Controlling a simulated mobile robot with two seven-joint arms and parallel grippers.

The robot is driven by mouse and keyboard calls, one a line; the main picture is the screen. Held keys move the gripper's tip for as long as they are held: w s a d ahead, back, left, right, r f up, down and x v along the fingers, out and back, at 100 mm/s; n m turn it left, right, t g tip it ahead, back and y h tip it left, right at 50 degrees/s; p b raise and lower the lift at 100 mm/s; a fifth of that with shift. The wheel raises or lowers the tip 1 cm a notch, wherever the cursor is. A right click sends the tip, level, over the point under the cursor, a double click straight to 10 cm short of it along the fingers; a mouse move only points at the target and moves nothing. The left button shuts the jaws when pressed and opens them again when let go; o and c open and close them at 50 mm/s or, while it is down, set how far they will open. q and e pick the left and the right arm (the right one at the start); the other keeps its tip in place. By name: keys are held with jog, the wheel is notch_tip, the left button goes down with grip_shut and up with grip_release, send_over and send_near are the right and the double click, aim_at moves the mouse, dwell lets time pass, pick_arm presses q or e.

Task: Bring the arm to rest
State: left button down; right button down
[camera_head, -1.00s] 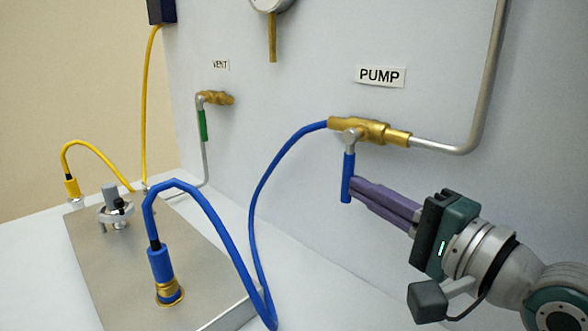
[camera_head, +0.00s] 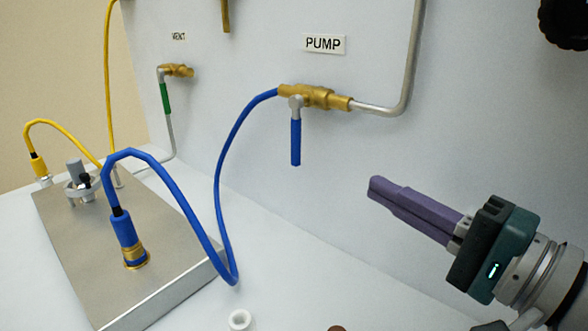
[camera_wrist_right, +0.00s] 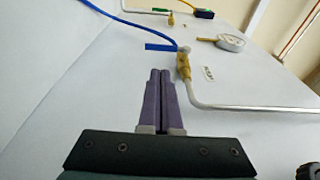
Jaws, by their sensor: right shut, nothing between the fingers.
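My right gripper (camera_head: 375,189) is shut and empty, with purple fingers together. It is in front of the white panel, to the right of and below the pump valve (camera_head: 318,97) and clear of it. The valve is brass with a blue handle (camera_head: 295,142) that hangs straight down. In the right wrist view, my right gripper (camera_wrist_right: 160,73) points toward the valve (camera_wrist_right: 183,66), and the blue handle (camera_wrist_right: 161,47) lies beyond the fingertips. My left gripper is not in view.
A metal plate box (camera_head: 92,258) stands at the left with a blue hose (camera_head: 180,192) and a yellow cable (camera_head: 62,124) attached. The vent valve (camera_head: 177,71) with a green handle is on the panel. A grey pipe (camera_head: 411,60) runs up from the pump valve. A small white ring (camera_head: 240,319) is at the bottom edge.

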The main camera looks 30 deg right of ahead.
jog(key=shift+s+d, duration=0.15)
jog(key=shift+s, duration=0.7)
jog(key=s+a+f+n+g+p, duration=0.1)
jog(key=s+a+n+g+p, duration=0.1)
jog(key=a+n+g, duration=0.25)
jog(key=s+a+f+n+g+p, duration=0.1)
jog(key=a+f+n+g+p, duration=0.1)
jog(key=a+n+g, duration=0.3)
jog(key=s+d+r+n+g+h+p, duration=0.2)
jog(key=s+n+p, duration=0.1)
jog(key=s+n, duration=0.15)
jog(key=s+d+r+n+g+h+p, duration=0.1)
jog(key=s+r+n+g+p, duration=0.1)
jog(key=s+n+g+p, duration=0.3)
notch_tip(320, 180, up, 36)
jog(key=s+m+t+p, duration=0.1)
jog(key=t+p, duration=0.1)
jog(key=p, duration=3.2)
jog(key=shift+f, duration=0.2)
jog(key=shift+d, duration=0.1)
